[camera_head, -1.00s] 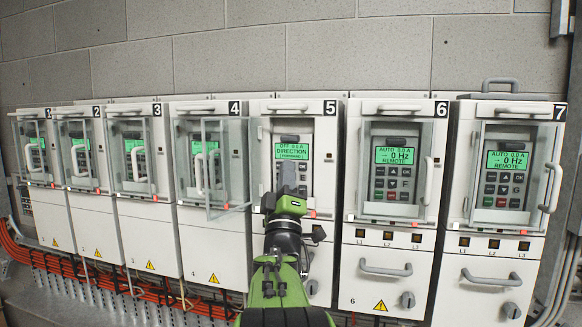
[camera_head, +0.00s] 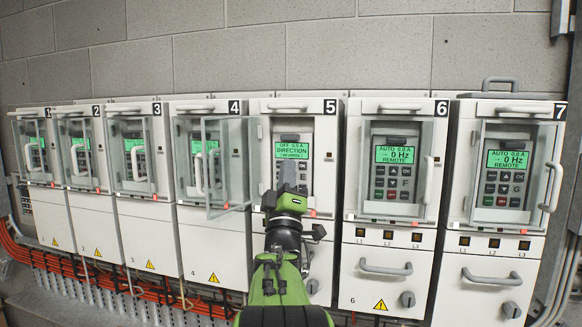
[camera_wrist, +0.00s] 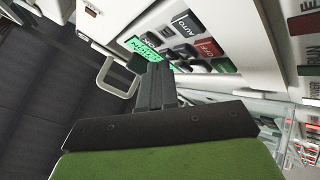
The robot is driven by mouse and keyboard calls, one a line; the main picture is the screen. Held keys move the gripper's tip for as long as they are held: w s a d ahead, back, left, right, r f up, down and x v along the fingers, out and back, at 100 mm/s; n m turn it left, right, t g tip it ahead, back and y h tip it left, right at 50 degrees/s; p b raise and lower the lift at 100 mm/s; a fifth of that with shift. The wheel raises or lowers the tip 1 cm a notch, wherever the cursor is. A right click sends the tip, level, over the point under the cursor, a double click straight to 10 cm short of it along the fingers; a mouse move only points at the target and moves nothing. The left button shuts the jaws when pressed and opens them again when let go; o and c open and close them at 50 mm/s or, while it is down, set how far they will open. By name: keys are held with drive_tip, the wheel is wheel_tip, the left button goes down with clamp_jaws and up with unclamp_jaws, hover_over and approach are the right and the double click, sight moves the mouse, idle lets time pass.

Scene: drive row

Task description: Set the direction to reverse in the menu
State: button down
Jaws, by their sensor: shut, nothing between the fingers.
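Drive 5 (camera_head: 325,125) has its keypad bare, with a lit green screen (camera_head: 291,149) reading OFF 0.0 A and DIRECTION. A bracketed line below is too small to read surely. Its clear door (camera_head: 228,185) seems swung open to the left, in front of drive 4. My gripper (camera_head: 288,187) is shut and empty, in front of the lower keypad, hiding several keys. In the wrist view, the closed fingertips (camera_wrist: 153,72) lie close to the keypad, near the green screen (camera_wrist: 150,50). AUTO, OFF and green keys (camera_wrist: 222,66) show. I cannot tell whether the fingertips touch a key.
Drive 6 (camera_head: 446,150) and drive 7 (camera_head: 550,135) stand to the right with clear doors shut, showing AUTO and 0 Hz. Several similar drives stand to the left. A door handle (camera_wrist: 117,82) shows left of the fingers in the wrist view.

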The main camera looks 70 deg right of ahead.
sight(299, 175)
drive_tip(key=shift+s+a+f+b, duration=0.1)
drive_tip(key=shift+a+b, duration=0.6)
drive_tip(key=shift+a, duration=0.05)
drive_tip(key=shift+s+d+p, duration=0.15)
drive_tip(key=shift+s, duration=0.55)
drive_tip(key=shift+s+d+p, duration=0.1)
drive_tip(key=shift+s+p, duration=0.05)
drive_tip(key=shift+s, duration=0.55)
drive_tip(key=shift+w, duration=0.2)
drive_tip(key=shift+d+b, duration=0.35)
drive_tip(key=shift+b, duration=0.1)
drive_tip(key=shift+d, duration=0.15)
